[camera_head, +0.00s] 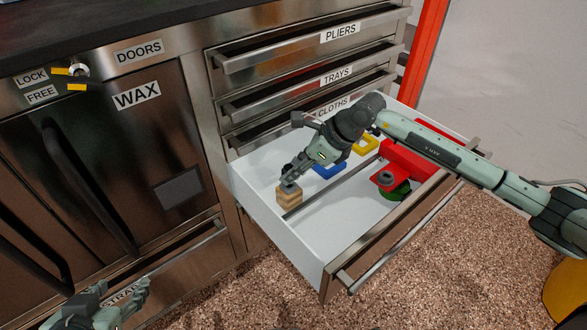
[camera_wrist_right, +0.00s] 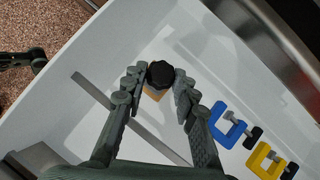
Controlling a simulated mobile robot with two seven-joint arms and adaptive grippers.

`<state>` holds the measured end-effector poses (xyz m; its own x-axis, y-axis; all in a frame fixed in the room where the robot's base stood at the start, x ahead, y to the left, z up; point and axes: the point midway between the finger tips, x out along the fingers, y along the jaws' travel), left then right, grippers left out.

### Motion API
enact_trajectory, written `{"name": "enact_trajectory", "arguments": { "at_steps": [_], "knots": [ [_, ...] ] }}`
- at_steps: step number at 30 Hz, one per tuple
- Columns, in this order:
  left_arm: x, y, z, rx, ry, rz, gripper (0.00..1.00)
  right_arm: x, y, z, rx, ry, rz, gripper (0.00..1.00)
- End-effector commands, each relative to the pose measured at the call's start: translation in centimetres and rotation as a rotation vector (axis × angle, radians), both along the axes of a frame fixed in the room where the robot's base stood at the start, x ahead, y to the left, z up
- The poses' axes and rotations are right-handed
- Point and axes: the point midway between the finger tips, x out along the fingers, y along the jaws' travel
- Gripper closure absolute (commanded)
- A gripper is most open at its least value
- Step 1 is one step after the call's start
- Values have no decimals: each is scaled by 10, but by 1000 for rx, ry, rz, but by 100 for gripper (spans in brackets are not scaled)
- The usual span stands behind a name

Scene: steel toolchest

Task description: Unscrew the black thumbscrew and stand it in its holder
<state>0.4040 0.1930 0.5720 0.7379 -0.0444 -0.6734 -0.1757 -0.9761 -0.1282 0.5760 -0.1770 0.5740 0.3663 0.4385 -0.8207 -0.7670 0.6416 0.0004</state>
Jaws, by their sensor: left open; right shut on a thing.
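The black thumbscrew (camera_wrist_right: 160,72) is between the fingertips of my right gripper (camera_wrist_right: 160,80) in the right wrist view. Its knob faces the camera and its shank is hidden. A small wooden block (camera_wrist_right: 154,95) sits right below it; in the head view the block (camera_head: 289,198) stands in the open drawer, left of a low divider. My right gripper (camera_head: 290,180) is shut on the thumbscrew just over this block. I cannot tell whether the screw sits in the block. My left gripper (camera_head: 115,305) is open and empty, low at the left, outside the drawer.
The white drawer (camera_head: 277,229) is pulled out. It holds a blue clamp (camera_head: 330,169), a yellow clamp (camera_head: 366,145), a red object (camera_head: 407,165) and a green piece (camera_head: 396,192). A divider (camera_head: 327,189) runs along it. Closed drawers and a WAX door (camera_head: 115,140) stand behind and left.

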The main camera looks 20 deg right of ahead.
Motion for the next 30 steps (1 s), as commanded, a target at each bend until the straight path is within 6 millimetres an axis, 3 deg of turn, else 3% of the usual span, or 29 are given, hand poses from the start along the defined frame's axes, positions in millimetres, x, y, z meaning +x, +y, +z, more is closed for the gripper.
{"name": "enact_trajectory", "arguments": {
  "at_steps": [30],
  "knots": [
    [0, 0, -18, 0, 0, 0, 48, 0, 0, -23, -1, 1, 0, 100]
  ]
}}
